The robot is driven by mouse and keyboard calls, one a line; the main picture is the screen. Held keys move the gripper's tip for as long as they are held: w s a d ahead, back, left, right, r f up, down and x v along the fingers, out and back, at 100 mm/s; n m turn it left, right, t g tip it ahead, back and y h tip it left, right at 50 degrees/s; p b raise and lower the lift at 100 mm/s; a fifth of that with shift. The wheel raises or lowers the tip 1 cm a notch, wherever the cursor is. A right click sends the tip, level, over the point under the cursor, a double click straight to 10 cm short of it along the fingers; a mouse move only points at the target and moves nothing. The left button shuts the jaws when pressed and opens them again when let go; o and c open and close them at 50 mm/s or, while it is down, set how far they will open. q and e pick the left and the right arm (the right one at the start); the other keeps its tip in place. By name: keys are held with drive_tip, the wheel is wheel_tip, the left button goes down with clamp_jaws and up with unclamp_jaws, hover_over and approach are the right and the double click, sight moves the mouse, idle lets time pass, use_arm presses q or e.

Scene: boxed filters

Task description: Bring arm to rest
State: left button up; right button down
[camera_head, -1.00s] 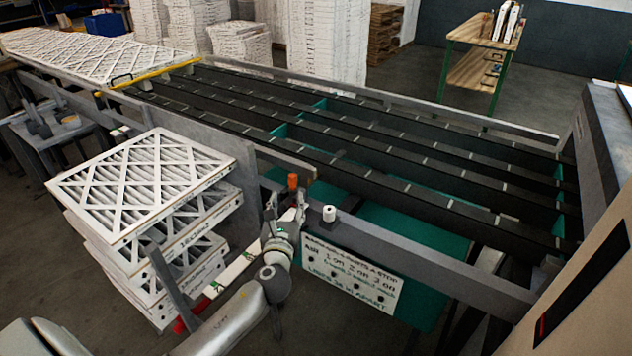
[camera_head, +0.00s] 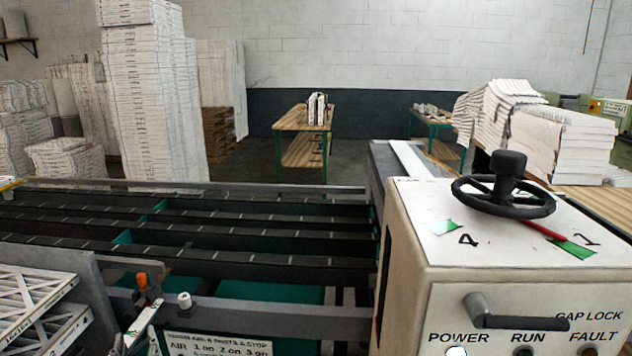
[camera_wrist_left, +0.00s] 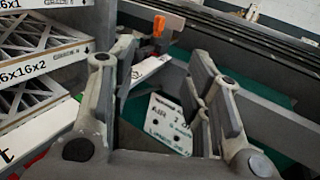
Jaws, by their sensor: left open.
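My left gripper (camera_head: 148,300) shows only in part at the lower left of the head view, beside the orange button and the machine's front rail. In the left wrist view its two fingers (camera_wrist_left: 160,85) are spread apart with nothing between them. Past the fingers are the white sign panel (camera_wrist_left: 163,122) and the orange button (camera_wrist_left: 158,27). The stack of boxed filters (camera_wrist_left: 45,48) stands to the left of the fingers and appears apart from them. My right gripper is in neither view.
The conveyor with dark rails (camera_head: 240,232) spans the left and middle. A white control box (camera_head: 520,270) with a black handwheel (camera_head: 503,195) stands close at right. The filter stack (camera_head: 35,305) is at lower left. Tables and tall filter piles stand behind.

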use_arm(q)
drive_tip(key=s+d+f+n+g+h, duration=0.2)
drive_tip(key=s+f+n+g, duration=0.3)
drive_tip(key=f, duration=0.8)
drive_tip(key=s+d+f+n+g+h, duration=0.15)
drive_tip(key=s+f+n, duration=0.4)
drive_tip(key=f, duration=0.75)
drive_tip(key=s+d+f+n+g+h, duration=0.1)
drive_tip(key=s+d+f+n+g, duration=0.1)
drive_tip(key=s+f, duration=0.8)
drive_tip(key=s+d+f+n+g+h, duration=0.1)
drive_tip(key=s+f+n, duration=0.4)
drive_tip(key=s, duration=0.5)
drive_tip(key=s+d+f+n+g+h, duration=0.1)
drive_tip(key=s+d+f+n+g, duration=0.2)
drive_tip(key=s, duration=0.7)
drive_tip(key=s+d+f+n+g+h, duration=0.1)
drive_tip(key=s+d+f+n, duration=0.4)
drive_tip(key=s+f, duration=0.5)
drive_tip(key=f+n+g, duration=0.1)
drive_tip(key=n, duration=0.1)
drive_tip(key=shift+s+n+g, duration=0.35)
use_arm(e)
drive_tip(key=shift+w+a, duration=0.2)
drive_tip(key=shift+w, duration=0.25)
use_arm(q)
drive_tip(key=shift+d+f, duration=0.1)
